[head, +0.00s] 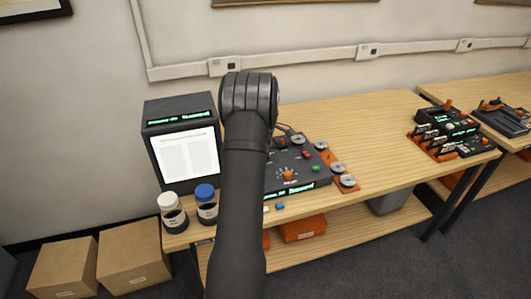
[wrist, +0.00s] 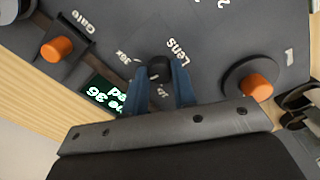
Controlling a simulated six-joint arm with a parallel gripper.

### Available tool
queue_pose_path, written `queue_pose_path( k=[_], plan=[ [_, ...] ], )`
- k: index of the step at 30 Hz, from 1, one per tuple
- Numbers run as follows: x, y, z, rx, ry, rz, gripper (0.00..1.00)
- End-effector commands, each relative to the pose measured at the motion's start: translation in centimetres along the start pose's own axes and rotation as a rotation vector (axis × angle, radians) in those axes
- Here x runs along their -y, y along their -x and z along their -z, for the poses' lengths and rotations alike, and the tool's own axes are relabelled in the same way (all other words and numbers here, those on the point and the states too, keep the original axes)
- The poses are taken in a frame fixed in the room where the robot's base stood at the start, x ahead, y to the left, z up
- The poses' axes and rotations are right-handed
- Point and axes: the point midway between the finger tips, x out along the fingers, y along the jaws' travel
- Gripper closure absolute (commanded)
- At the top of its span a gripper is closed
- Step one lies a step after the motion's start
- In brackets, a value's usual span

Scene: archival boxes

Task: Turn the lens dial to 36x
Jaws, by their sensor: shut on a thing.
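The dark control panel (head: 300,163) lies on the wooden bench, right of the microfilm-style reader. In the wrist view my gripper (wrist: 158,80) has its blue fingers closed on the two sides of the black lens dial (wrist: 158,69). The word "Lens" is printed beside the dial, with a "36x" mark at its left and another mark, partly hidden, between the fingers. I cannot tell exactly where the dial points. A small green display (wrist: 105,94) reads upside down and includes "36". In the head view my arm hides the gripper and lens dial.
An orange gate knob (wrist: 55,50) and another orange knob (wrist: 257,88) stand on either side of my fingers. The reader screen (head: 186,157), a white-capped jar (head: 172,211) and a blue-capped jar (head: 206,203) are left of my arm.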

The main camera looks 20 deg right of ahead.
Motion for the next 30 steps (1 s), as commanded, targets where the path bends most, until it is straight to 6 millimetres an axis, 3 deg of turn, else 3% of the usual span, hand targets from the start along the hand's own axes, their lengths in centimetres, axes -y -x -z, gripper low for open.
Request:
queue_pose_path(
  k=[15,30],
  plan=[
    [-0.02,0.06,-0.06,0.0,-0.464,-0.001,0.98],
    [-0.02,0.08,-0.08,0.001,-0.693,-0.001,0.98]
  ],
)
